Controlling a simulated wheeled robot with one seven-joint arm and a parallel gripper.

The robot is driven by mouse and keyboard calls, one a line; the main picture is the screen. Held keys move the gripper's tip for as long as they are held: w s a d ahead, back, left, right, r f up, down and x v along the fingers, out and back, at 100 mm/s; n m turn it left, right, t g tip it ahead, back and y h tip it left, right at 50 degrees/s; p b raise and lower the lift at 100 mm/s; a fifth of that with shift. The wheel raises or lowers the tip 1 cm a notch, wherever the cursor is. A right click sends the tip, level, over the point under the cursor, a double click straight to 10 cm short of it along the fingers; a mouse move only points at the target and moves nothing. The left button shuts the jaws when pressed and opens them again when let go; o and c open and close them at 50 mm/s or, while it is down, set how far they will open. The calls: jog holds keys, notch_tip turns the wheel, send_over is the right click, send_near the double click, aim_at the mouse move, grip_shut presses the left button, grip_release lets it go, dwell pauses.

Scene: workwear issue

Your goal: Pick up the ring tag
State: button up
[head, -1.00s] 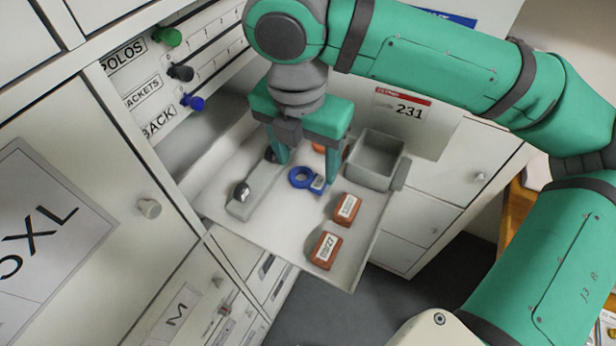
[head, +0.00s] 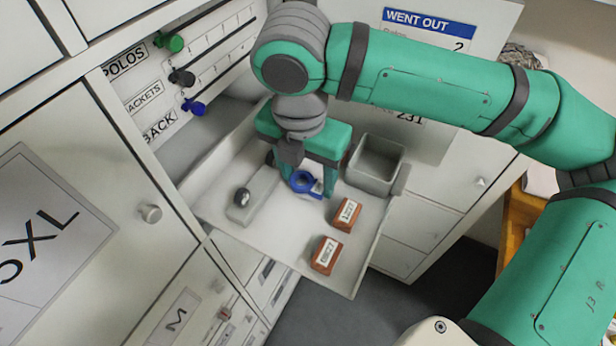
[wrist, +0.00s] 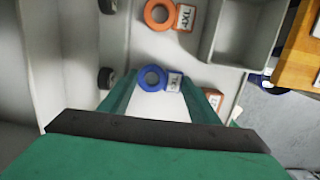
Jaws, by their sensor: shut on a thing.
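A blue ring tag (head: 302,183) with a small pale label lies over the pale tray (head: 275,238). It also shows in the wrist view (wrist: 143,78), its label on the right and too blurred to read. My gripper (head: 306,185) is shut on it, one finger on each side. In the wrist view my gripper (wrist: 152,80) has the ring and label between its fingertips. Whether the tag touches the tray I cannot tell. An orange ring tag (wrist: 158,26) labelled 4XL lies beyond it in the wrist view; my gripper hides it in the head view.
A grey open bin (head: 378,183) stands right of my gripper. Two red-brown labelled blocks (head: 347,213) (head: 326,254) lie at the front right. A grey block with a dark knob (head: 243,197) is on the left. Cabinet pegs (head: 193,106) stick out at the back left.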

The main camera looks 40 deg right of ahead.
aim_at(309, 182)
jog(key=shift+r, duration=0.5)
notch_tip(309, 182, up, 2)
jog(key=shift+s+a+r, duration=0.1)
jog(key=shift+s+r, duration=0.05)
jog(key=shift+r, duration=0.1)
jog(key=s+a+r, duration=0.6)
jog(key=s+r, duration=0.3)
jog(key=s, duration=0.3)
jog(key=shift+s+r, duration=0.15)
jog(key=shift+r, duration=0.05)
